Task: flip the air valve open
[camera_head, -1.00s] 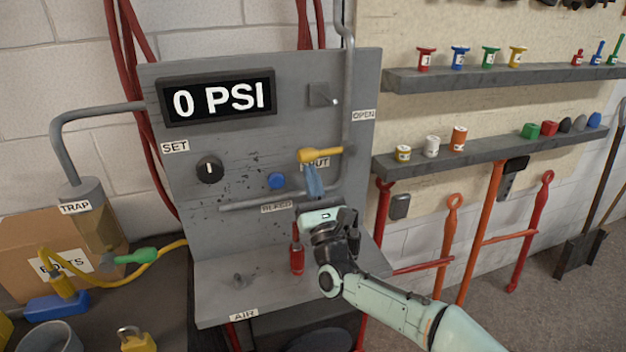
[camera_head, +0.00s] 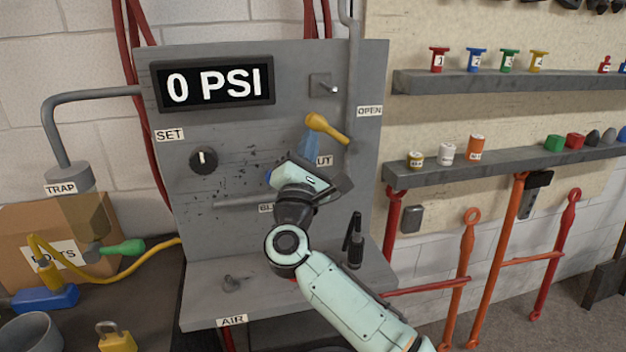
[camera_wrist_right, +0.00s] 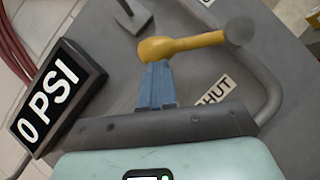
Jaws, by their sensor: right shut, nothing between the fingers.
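The air valve's yellow lever (camera_head: 325,127) is on the grey panel, its thin end at the vertical pipe and its thick end up and to the left. The OPEN label (camera_head: 369,111) is above right of it; the partly hidden SHUT label (camera_head: 323,160) is below. My right gripper (camera_head: 309,143) is shut and empty, its blue fingers just below the lever's thick end. In the right wrist view the fingertips (camera_wrist_right: 157,82) meet or nearly meet the lever's thick end (camera_wrist_right: 158,50); I cannot tell if they press on it. My left gripper is not in view.
The display (camera_head: 213,83) reads 0 PSI. A dark toggle (camera_head: 322,87) sits above the lever and a black SET knob (camera_head: 203,160) to the left. A dark upright tool (camera_head: 354,242) stands on the ledge. Shelves (camera_head: 500,163) with small parts are at right.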

